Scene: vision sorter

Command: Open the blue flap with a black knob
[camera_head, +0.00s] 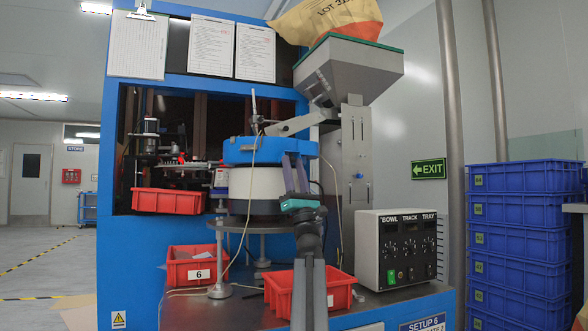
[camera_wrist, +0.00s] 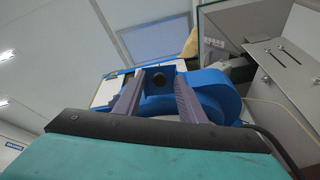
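The blue flap appears to be part of the round blue cover on the bowl feeder. The cover (camera_head: 240,150) sits on top of the white drum in the head view. In the wrist view a blue face (camera_wrist: 161,107), which looks like the flap, shows between my fingers with the round black knob (camera_wrist: 159,80) on it. My gripper (camera_wrist: 160,76) is open, with one finger on each side of the knob and visible gaps. In the head view my gripper (camera_head: 295,158) is raised at the right side of the cover. The knob cannot be made out there.
A grey hopper (camera_head: 350,72) with a chute hangs above the cover. A metal post (camera_head: 357,180) stands close right of my gripper. A control box (camera_head: 398,250) and red bins (camera_head: 192,266) stand on the bench. Blue crates (camera_head: 525,225) are stacked at right.

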